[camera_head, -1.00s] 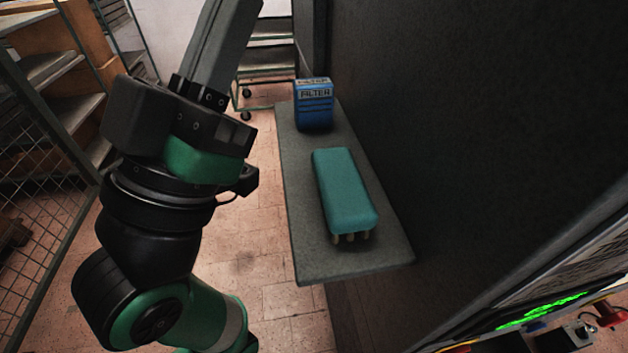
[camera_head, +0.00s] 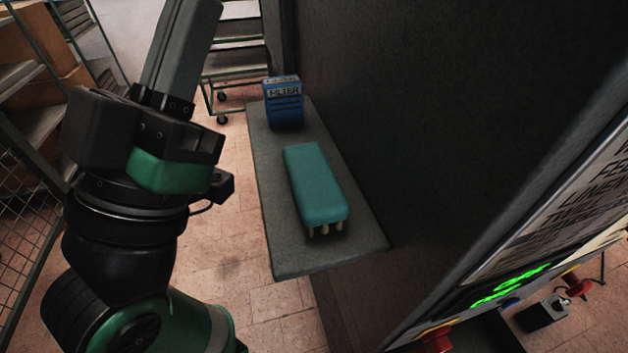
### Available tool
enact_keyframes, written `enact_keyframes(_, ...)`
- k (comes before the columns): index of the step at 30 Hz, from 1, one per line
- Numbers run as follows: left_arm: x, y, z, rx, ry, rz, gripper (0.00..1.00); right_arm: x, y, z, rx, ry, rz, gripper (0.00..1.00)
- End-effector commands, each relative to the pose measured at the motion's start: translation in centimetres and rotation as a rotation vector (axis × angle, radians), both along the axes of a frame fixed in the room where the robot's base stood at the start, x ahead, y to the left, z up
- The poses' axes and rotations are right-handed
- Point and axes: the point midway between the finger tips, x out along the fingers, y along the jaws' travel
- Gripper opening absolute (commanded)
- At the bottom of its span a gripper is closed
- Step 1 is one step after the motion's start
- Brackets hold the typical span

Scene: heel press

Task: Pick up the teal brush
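The teal brush (camera_head: 315,184) lies on the grey shelf (camera_head: 290,258), its teal block on top and pale bristles showing under its near end. Nothing touches it. My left gripper (camera_head: 183,45) is at the upper left, pointing up in the picture, to the left of the shelf and apart from the brush. Its fingers are seen from the side, so whether they are open or shut does not show. I see nothing held in it. My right gripper is not in view.
A blue filter box (camera_head: 284,106) stands on the shelf behind the brush. A dark wall (camera_head: 420,110) rises along the shelf's right side. A control panel (camera_head: 510,285) with red knobs is at the lower right. Wire racks stand at the left.

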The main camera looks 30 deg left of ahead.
Motion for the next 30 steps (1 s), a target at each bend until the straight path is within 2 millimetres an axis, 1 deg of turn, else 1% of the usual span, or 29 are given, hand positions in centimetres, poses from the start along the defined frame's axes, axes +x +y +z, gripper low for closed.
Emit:
enact_keyframes(8, 0.00, 0.00, -0.07, 0.000, 0.000, 0.000, 0.00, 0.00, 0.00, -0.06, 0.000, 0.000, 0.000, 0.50)
enact_keyframes(11, 0.00, 0.00, -0.07, 0.000, 0.000, 0.000, 0.16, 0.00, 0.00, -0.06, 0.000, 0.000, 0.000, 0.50)
enact_keyframes(12, 0.00, 0.00, -0.07, 0.000, 0.000, 0.000, 0.23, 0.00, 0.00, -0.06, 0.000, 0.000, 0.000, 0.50)
enact_keyframes(14, 0.00, 0.00, -0.07, 0.000, 0.000, 0.000, 0.34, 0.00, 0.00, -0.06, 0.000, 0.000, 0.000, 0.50)
enact_keyframes(18, 0.00, 0.00, -0.06, 0.000, 0.000, 0.000, 0.59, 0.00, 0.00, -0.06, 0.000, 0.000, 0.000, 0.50)
enact_keyframes(20, 0.00, 0.00, -0.06, 0.000, 0.000, 0.000, 0.70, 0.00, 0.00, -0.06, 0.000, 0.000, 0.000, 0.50)
enact_keyframes(21, 0.00, 0.00, -0.06, 0.000, 0.000, 0.000, 0.77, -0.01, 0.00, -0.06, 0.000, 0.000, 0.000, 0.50)
enact_keyframes(23, 0.00, 0.00, -0.06, 0.000, 0.000, 0.000, 0.88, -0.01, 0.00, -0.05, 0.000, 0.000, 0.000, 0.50)
enact_keyframes(24, 0.00, 0.00, -0.06, 0.000, 0.000, 0.000, 0.95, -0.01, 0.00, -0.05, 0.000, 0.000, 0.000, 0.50)
enact_keyframes(25, 0.00, 0.00, -0.06, 0.000, 0.000, 0.000, 1.00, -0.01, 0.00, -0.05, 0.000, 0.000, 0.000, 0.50)
enact_keyframes(30, 0.00, 0.00, -0.06, 0.000, 0.000, 0.000, 1.00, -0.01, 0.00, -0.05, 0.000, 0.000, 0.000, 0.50)
